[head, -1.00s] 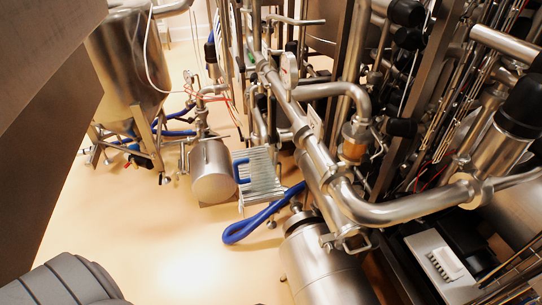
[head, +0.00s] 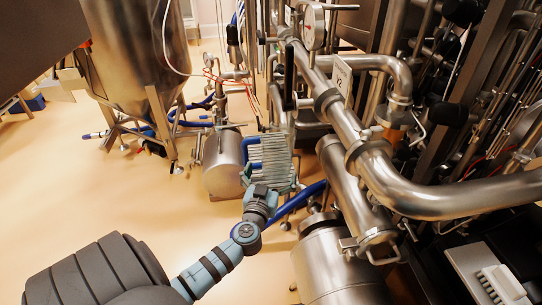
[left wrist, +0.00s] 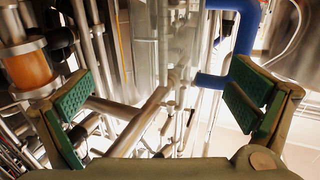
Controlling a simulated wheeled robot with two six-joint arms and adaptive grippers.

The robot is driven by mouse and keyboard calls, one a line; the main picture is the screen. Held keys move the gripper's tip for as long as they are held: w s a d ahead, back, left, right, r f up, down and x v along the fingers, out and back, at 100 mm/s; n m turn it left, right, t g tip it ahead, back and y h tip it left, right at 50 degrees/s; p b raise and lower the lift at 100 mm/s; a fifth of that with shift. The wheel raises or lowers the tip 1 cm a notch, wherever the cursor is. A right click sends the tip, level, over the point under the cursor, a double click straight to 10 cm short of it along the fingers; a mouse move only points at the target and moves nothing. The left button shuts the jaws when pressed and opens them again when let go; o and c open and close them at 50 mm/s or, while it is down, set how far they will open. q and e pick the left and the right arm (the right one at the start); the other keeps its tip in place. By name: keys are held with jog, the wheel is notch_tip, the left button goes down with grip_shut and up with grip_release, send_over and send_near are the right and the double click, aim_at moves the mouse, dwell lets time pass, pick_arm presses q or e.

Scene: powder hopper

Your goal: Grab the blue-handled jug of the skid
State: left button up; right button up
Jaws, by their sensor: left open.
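The jug (head: 270,155) has a pale, ribbed, see-through body and a blue handle (head: 249,148) on its left side. It is by the skid's pipework, right of a steel cylinder. My left gripper (head: 272,187) is just below and in front of the jug in the head view and overlaps its lower edge. In the left wrist view the gripper (left wrist: 165,100) is open, with green pads wide apart and nothing between them. The blue handle (left wrist: 243,35) shows beyond the right finger, and the pale body (left wrist: 150,45) beyond the gap. My right gripper is not in view.
A steel cylinder (head: 222,165) lies left of the jug, and a hopper on legs (head: 135,50) stands behind. Thick steel pipes (head: 380,170) and a blue hose (head: 302,197) are close on the right. The floor at left is clear.

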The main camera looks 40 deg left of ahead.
aim_at(279, 140)
pick_arm(q)
jog(key=w+a, duration=0.1)
jog(key=w+a+r, duration=0.1)
jog(key=shift+w+r, duration=0.2)
jog(key=shift+w, duration=0.15)
jog(key=x, duration=0.4)
jog(key=shift+w+a+f, duration=0.15)
jog(key=x, duration=0.1)
jog(key=b+x, duration=0.1)
jog(key=x, duration=0.1)
jog(key=f+b+x, duration=0.1)
jog(key=x, duration=0.1)
jog(key=shift+a, duration=0.3)
jog(key=shift+w+a, duration=0.15)
jog(key=shift+r, duration=0.1)
pick_arm(e)
jog(key=shift+s+d+f, duration=0.1)
jog(key=shift+d+f, duration=0.05)
jog(key=shift+f, duration=0.4)
jog(key=shift+s+d+f, duration=0.1)
jog(key=shift+f, duration=0.45)
pick_arm(q)
jog(key=c, duration=1.3)
jog(key=shift+r, duration=0.15)
jog(key=shift+c, duration=0.2)
